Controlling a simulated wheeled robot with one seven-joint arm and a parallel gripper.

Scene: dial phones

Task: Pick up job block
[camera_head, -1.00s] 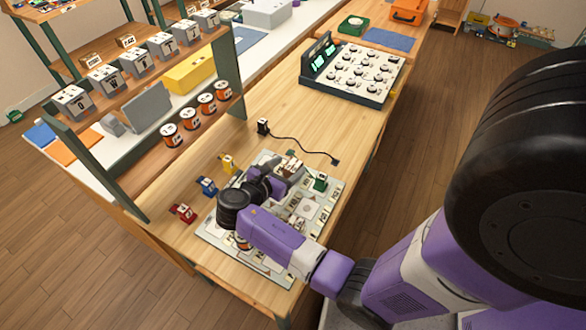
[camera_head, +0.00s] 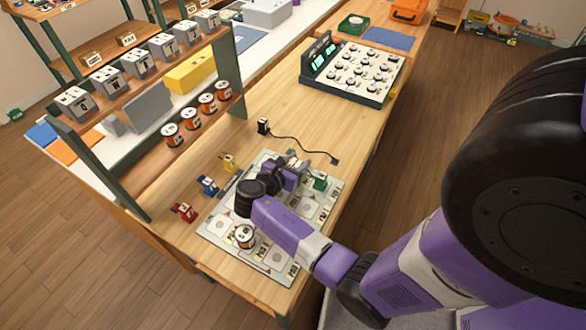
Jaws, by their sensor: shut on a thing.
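The board (camera_head: 215,228) lies on the wooden table, printed with squares and pictures. My gripper (camera_head: 298,165) is low over the board's far part, with its wrist pointing away from me. Its jaws are shut on a small block, mostly hidden by the fingers and too small to read; it stands where the pale, brown-marked block was, which I take for the job block. I cannot tell whether it touches the board. A green piece (camera_head: 319,182) with a pale top stands close to the right of my gripper.
A white-topped round piece (camera_head: 245,236) stands on the near part of the board. Red (camera_head: 184,211), blue (camera_head: 208,185) and yellow (camera_head: 229,162) pieces stand left of it. A black plug (camera_head: 263,126) with a cable lies beyond.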

